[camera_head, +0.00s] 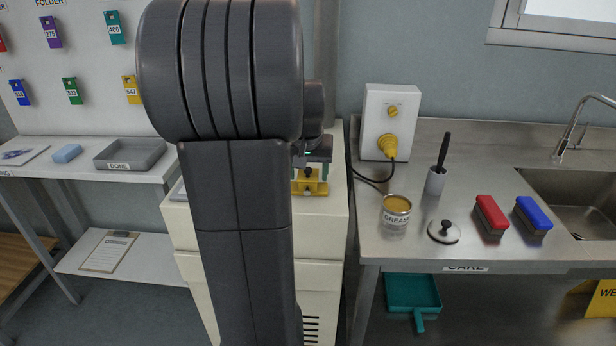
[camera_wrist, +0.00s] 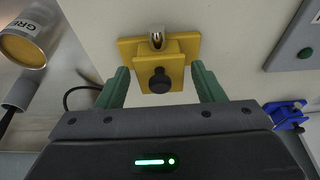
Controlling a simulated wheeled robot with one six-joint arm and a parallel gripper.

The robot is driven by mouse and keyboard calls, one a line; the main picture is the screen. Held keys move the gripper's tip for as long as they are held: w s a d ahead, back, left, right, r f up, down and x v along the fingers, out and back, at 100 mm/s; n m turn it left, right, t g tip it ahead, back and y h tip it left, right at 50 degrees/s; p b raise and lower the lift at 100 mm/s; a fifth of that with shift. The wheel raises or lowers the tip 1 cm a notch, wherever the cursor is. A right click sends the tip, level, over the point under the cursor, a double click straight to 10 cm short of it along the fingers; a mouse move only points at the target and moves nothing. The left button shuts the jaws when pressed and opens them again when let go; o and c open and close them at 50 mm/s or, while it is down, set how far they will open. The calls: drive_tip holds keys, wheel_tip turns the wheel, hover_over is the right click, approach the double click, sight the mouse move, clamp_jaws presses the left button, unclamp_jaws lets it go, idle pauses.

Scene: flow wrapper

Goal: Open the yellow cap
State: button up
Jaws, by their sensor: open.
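The yellow cap (camera_wrist: 178,50) is a yellow block on a wider yellow base, with a black round knob (camera_wrist: 160,80) on its front and a small metal piece behind it. It sits on the cream machine top. In the head view the yellow cap (camera_head: 311,188) is partly hidden by my arm. My gripper (camera_wrist: 160,68) is open, its two green fingers on either side of the cap's front and knob. I see a gap on each side; the fingers do not appear to touch it. In the head view my gripper is mostly hidden behind my arm.
A blue fitting (camera_wrist: 285,114) stands at the right, near a grey panel with a green button (camera_wrist: 305,53). The steel bench to the right holds a grease tin (camera_head: 396,214), lid (camera_head: 443,232), brush holder (camera_head: 436,181) and two brushes. A grey tray (camera_head: 131,154) lies left.

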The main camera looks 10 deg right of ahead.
drive_tip(key=shift+c, duration=0.4)
drive_tip(key=c, duration=0.4)
drive_tip(key=shift+c, duration=0.2)
drive_tip(key=shift+r, duration=0.15)
